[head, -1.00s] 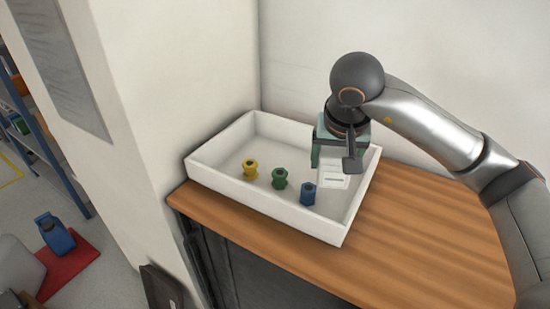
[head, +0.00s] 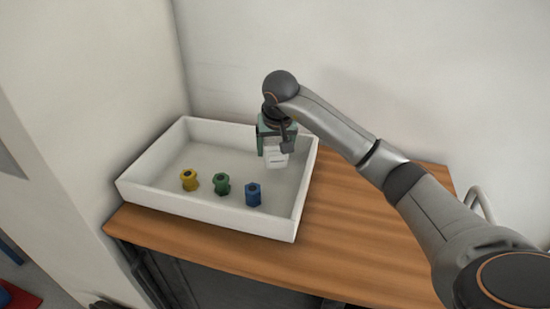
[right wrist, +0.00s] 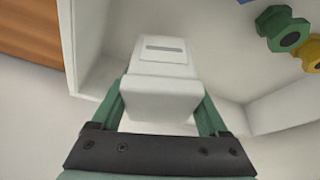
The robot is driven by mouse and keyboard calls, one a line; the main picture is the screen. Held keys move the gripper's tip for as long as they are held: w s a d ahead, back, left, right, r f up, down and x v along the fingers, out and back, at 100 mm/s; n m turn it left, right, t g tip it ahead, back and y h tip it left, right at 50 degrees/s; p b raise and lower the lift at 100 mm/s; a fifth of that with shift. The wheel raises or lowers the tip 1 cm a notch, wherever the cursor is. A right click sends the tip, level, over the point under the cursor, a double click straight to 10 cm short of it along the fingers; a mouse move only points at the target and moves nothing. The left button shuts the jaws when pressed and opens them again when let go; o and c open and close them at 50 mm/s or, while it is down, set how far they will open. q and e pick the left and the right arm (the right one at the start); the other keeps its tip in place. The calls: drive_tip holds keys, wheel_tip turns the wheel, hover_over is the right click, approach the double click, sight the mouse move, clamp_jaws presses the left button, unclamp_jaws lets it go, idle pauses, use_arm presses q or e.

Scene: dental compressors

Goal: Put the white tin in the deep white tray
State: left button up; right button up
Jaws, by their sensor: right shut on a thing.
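The white tin (head: 276,159) is a small white box with a grey slot mark on one face, seen clearly in the right wrist view (right wrist: 160,75). My right gripper (head: 275,150) is shut on it, with one green finger on each side. It holds the tin over the back right part of the deep white tray (head: 205,213). I cannot tell whether the tin touches the tray floor. The tray's wall (right wrist: 88,40) also shows in the right wrist view. My left gripper is not in view.
A yellow fitting (head: 189,180), a green fitting (head: 222,184) and a blue fitting (head: 253,194) stand in a row in the tray's front part. The tray stands on a wooden counter (head: 350,220) against the walls. The counter is clear right of the tray.

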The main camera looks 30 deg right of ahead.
sight(277, 141)
drive_tip(key=shift+w+d+f, duration=0.15)
drive_tip(key=shift+w+f, duration=0.05)
drive_tip(key=shift+f, duration=0.1)
drive_tip(key=shift+w+d+f, duration=0.15)
drive_tip(key=shift+f, duration=1.55)
drive_tip(key=shift+f, duration=0.15)
drive_tip(key=o, duration=1.6)
drive_tip(key=shift+c, duration=0.2)
drive_tip(key=shift+r, duration=0.2)
drive_tip(key=v, duration=1.1)
drive_tip(key=shift+r, duration=0.35)
